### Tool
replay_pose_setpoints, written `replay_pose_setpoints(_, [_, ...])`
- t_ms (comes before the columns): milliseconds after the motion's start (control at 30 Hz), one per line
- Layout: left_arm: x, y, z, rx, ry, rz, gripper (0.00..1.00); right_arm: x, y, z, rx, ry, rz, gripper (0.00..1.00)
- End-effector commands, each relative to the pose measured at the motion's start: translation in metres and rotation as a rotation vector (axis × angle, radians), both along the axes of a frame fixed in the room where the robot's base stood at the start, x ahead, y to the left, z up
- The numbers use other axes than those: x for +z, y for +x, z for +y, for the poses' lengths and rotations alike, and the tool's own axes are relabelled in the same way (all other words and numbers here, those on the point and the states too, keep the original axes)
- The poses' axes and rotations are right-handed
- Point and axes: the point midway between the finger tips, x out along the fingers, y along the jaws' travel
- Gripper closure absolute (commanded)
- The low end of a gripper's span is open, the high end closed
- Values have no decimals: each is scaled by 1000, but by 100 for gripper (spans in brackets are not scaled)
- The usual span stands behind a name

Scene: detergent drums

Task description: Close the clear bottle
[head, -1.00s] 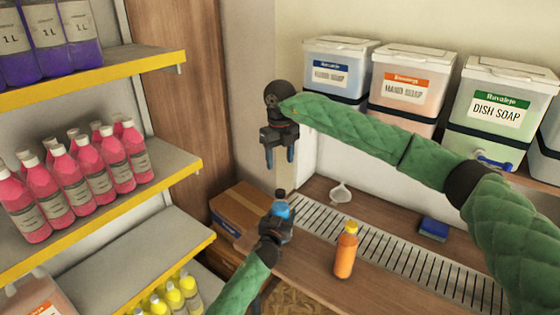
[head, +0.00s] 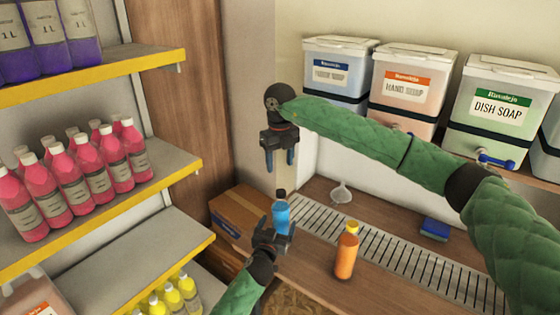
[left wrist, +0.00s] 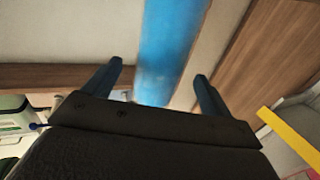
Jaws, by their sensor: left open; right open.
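A bottle of blue liquid (head: 281,216) with a dark top (head: 281,195) stands upright at the counter's left end. An orange bottle (head: 346,256) with a yellow top stands to its right. I cannot tell for sure which is called the clear bottle. My left gripper (head: 275,236) is open just on the near side of the blue bottle. In the left wrist view the blue bottle (left wrist: 170,50) shows in the gap between my open fingers (left wrist: 160,82), with no finger seen pressing it. My right gripper (head: 280,157) is open and empty, pointing down above the blue bottle's top.
A cardboard box (head: 241,213) is left of the blue bottle. A funnel (head: 341,192) lies behind the drain grate (head: 390,252), and a blue sponge (head: 434,229) is further right. Soap drums (head: 410,85) stand above. Shelves with pink bottles (head: 75,180) are at left.

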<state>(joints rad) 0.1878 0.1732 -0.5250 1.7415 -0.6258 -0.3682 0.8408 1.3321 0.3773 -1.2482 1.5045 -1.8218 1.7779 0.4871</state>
Motion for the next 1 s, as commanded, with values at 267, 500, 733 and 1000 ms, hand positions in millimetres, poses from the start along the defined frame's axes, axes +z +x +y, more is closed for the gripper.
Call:
replay_pose_setpoints(267, [0, -18, 6, 0, 0, 0, 16, -5, 0, 0, 0, 0, 0, 45])
replay_pose_setpoints(500, [0, -18, 6, 1, 0, 0, 16, -4, 0, 0, 0, 0, 0, 45])
replay_pose_setpoints(733, [-4, -24, 11, 17, 0, 19, 16, -20, -14, 22, 32, 92, 24, 45])
replay_pose_setpoints(1000, [-21, -51, 36, 93, 8, 112, 16, -53, -80, 118, 118, 551, 130, 45])
